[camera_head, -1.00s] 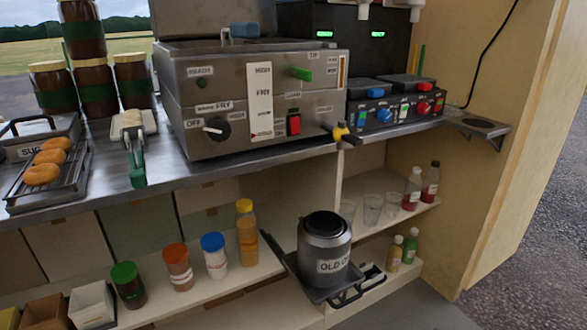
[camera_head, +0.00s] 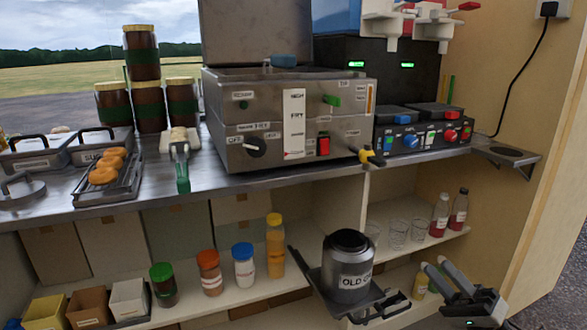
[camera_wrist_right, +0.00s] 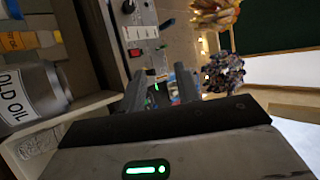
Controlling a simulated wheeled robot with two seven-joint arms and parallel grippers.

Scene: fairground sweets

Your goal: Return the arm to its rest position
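My right gripper (camera_head: 434,268) is at the lower right of the head view, in front of the lower shelves and right of the oil can. Its two grey fingers are apart, with nothing visible between them. In the right wrist view, the gripper (camera_wrist_right: 160,88) also shows a gap between its fingers. The can also shows at the left of the right wrist view (camera_wrist_right: 30,98).
The steel fryer (camera_head: 225,135) stands on the counter (camera_head: 330,167). A yellow-and-black tap (camera_head: 372,157) sticks out at its front. Bottles with red liquid (camera_head: 440,215) and glasses (camera_head: 398,234) stand on the shelf behind my right gripper. A wooden side wall (camera_head: 530,110) closes the right.

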